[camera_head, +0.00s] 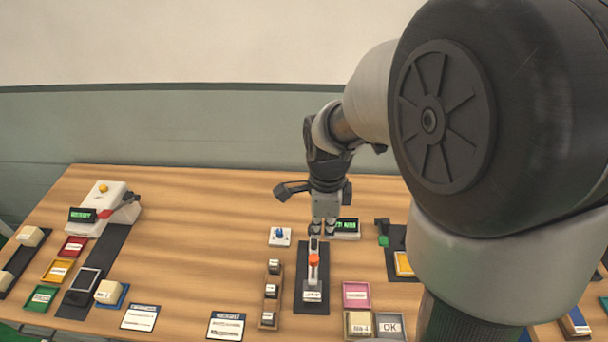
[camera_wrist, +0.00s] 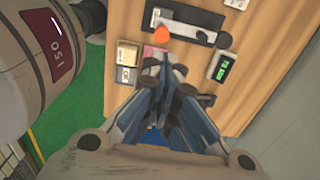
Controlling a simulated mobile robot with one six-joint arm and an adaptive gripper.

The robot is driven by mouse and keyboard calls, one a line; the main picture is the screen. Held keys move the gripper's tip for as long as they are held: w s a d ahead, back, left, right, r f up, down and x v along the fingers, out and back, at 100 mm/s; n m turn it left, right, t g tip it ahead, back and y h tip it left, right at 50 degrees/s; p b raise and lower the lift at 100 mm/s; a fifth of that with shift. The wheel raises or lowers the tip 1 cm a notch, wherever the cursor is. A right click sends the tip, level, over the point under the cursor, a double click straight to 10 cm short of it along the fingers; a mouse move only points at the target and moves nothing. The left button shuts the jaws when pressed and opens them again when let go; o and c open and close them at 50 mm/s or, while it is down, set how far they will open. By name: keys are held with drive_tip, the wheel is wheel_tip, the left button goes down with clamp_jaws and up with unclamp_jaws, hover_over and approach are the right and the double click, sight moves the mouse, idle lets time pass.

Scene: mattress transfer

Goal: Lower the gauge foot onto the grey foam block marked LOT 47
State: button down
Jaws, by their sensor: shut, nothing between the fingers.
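The gauge is a slim upright device with an orange knob (camera_head: 314,261) on a dark base plate (camera_head: 323,293) at mid-table. A pale labelled block (camera_head: 312,293) is at the plate's front end; its label is too small to read, so I cannot tell if it is LOT 47. The gauge's foot is not clear in either view. My gripper (camera_head: 323,229) is shut and empty, pointing down just behind the orange knob in the head view. In the wrist view my fingers (camera_wrist: 166,65) sit apart from the orange knob (camera_wrist: 163,34).
A green-lit display (camera_head: 344,228) stands close behind right of the gauge. A blue-knobbed box (camera_head: 280,237) and a rack of small blocks (camera_head: 279,291) are at left. Pink (camera_head: 356,287), tan and grey OK (camera_head: 402,328) trays lie right. Bare wood is at back left.

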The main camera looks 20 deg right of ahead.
wheel_tip(320, 180, down, 10)
drive_tip(key=b, duration=0.1)
drive_tip(key=shift+b, duration=0.4)
wheel_tip(320, 180, down, 3)
drive_tip(key=shift+r+b, duration=0.1)
drive_tip(key=shift+b, duration=0.9)
drive_tip(key=shift+r, duration=0.15)
wheel_tip(320, 180, up, 14)
drive_tip(key=p, duration=0.5)
